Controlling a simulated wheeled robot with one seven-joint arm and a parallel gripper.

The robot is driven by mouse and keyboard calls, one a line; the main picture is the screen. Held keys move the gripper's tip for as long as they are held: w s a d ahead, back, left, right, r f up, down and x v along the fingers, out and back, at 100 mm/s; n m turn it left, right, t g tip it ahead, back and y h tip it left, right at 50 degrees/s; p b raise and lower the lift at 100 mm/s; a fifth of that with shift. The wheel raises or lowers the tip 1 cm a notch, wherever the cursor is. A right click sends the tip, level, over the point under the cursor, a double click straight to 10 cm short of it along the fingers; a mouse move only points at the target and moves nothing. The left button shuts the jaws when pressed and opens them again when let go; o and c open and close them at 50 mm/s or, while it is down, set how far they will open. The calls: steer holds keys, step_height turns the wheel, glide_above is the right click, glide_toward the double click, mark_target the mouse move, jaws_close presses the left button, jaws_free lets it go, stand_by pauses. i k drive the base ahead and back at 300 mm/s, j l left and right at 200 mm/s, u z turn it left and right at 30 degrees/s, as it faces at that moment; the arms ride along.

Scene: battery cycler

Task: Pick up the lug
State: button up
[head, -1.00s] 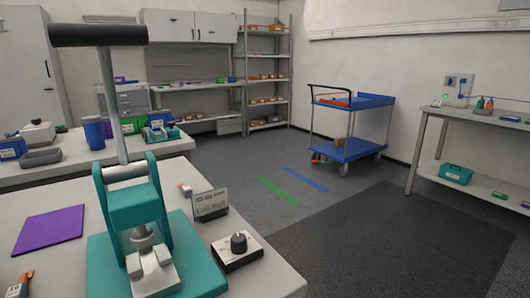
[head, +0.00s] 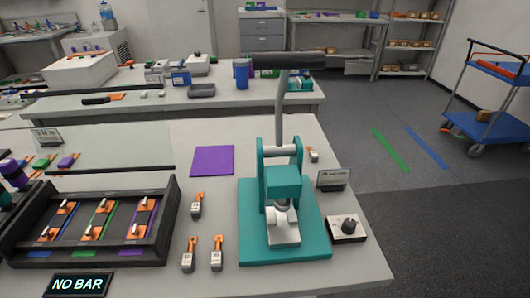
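Several small parts with grey-white bodies and orange tabs, which look like lugs, lie on the near bench. One lug-like part (head: 197,204) lies below the purple mat. Two more, a left one (head: 188,254) and a right one (head: 216,254), lie side by side nearer the front edge. Another small pale part (head: 313,155) with a bit of orange lies behind the teal press (head: 283,186), beside a small sign. I cannot tell which one the task means. My gripper is not in view.
A black tray (head: 170,225) with orange-tabbed parts on coloured strips stands at left, by a NO BAR display (head: 81,285). The purple mat (head: 212,160) is bare. A knob box (head: 346,229) sits right of the press. Open floor (head: 440,230) lies to the right.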

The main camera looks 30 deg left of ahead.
mark_target(217, 256)
steer(key=u, duration=1.15)
